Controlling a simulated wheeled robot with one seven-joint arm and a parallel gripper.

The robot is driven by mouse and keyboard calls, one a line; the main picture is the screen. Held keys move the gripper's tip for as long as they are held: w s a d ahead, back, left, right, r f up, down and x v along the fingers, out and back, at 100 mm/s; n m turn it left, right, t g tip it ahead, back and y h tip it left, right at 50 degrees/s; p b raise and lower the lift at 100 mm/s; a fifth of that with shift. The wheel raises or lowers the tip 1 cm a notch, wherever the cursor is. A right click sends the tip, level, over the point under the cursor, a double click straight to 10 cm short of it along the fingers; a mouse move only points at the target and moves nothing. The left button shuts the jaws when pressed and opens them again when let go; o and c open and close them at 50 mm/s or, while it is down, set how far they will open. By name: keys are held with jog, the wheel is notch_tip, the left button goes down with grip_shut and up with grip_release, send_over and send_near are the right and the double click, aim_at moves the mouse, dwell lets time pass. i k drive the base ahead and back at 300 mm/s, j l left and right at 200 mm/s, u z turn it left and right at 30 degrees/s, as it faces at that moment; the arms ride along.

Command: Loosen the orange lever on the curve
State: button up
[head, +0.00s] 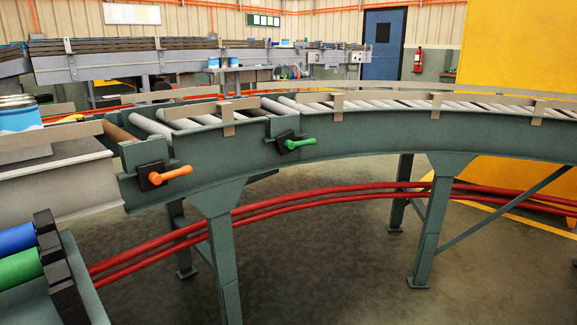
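The orange lever (171,175) sits on a black clamp block (152,176) on the outer side of the roller curve (360,143), near its left end. It points to the right and slightly up. A green lever (300,144) sits on a second black block farther right on the same curve and also points right. Nothing touches either lever. My gripper is not in view.
A flat grey conveyor section with blue-white cans (18,114) joins at the left. Blue (16,238) and green rollers with black blocks stand at lower left. Red pipes (330,195) run beneath the curve between green legs (432,225). A yellow panel (520,60) stands behind right.

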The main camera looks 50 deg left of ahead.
aim_at(154, 177)
jog(key=u, duration=2.5)
